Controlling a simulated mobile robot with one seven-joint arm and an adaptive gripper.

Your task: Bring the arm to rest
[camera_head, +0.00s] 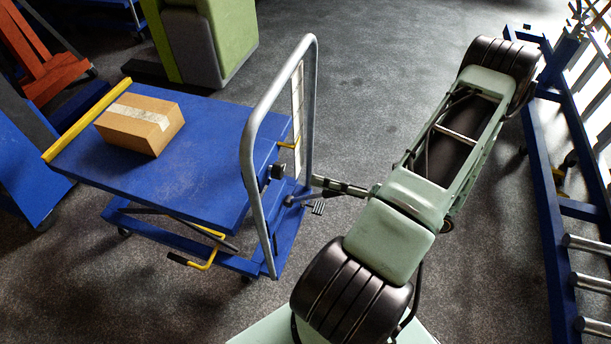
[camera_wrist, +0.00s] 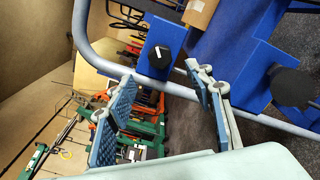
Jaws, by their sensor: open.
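My gripper (camera_head: 322,183) is at the end of my pale green arm, just right of the silver push handle (camera_head: 250,150) of the blue lift trolley (camera_head: 200,185). In the wrist view my gripper (camera_wrist: 165,88) is open, its two blue-padded fingers spread with nothing held between them. A black knob (camera_wrist: 160,56) with a white mark on a blue plate shows beyond the fingertips, apart from them as far as I can tell. The knob (camera_head: 278,172) also shows small in the head view, left of the gripper.
A taped cardboard box (camera_head: 140,122) lies on the trolley's top. A long blue frame with rollers (camera_head: 550,210) stands at right. A green and grey cabinet (camera_head: 205,40) stands behind.

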